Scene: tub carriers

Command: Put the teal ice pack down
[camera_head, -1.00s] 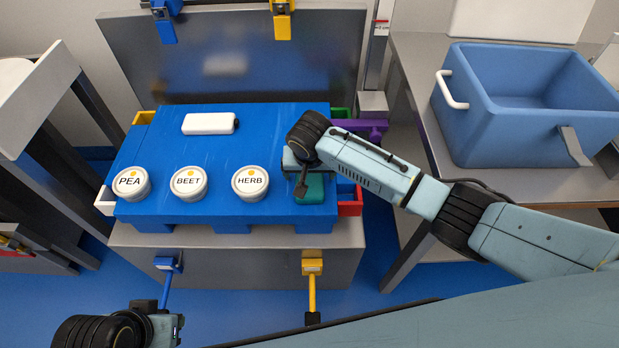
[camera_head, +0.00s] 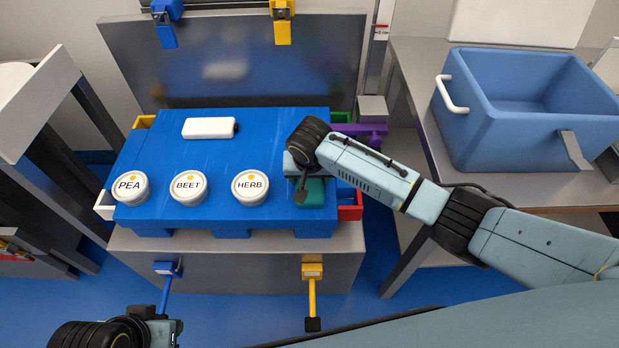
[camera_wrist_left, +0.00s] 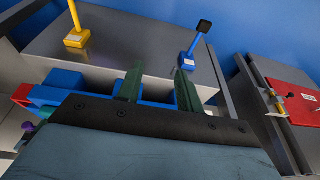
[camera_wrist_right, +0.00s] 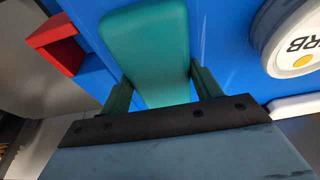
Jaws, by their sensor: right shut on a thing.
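The teal ice pack (camera_head: 313,193) is at the right end of the blue board, right of the HERB tub. In the right wrist view the ice pack (camera_wrist_right: 150,50) lies between the fingers of my right gripper (camera_wrist_right: 163,92), which is shut on it. I cannot tell whether the pack touches the board. In the head view my right gripper (camera_head: 303,180) is over the pack and hides part of it. My left gripper (camera_wrist_left: 158,85) is empty with its fingers apart, in front of the metal box; in the head view its wrist is at the bottom left.
The blue board (camera_head: 210,160) holds PEA (camera_head: 130,189), BEET (camera_head: 188,188) and HERB (camera_head: 250,188) tubs and a white block (camera_head: 208,128). A red holder (camera_head: 350,206) is beside its right edge. A blue bin (camera_head: 530,110) stands on the right table. Bare board lies between block and tubs.

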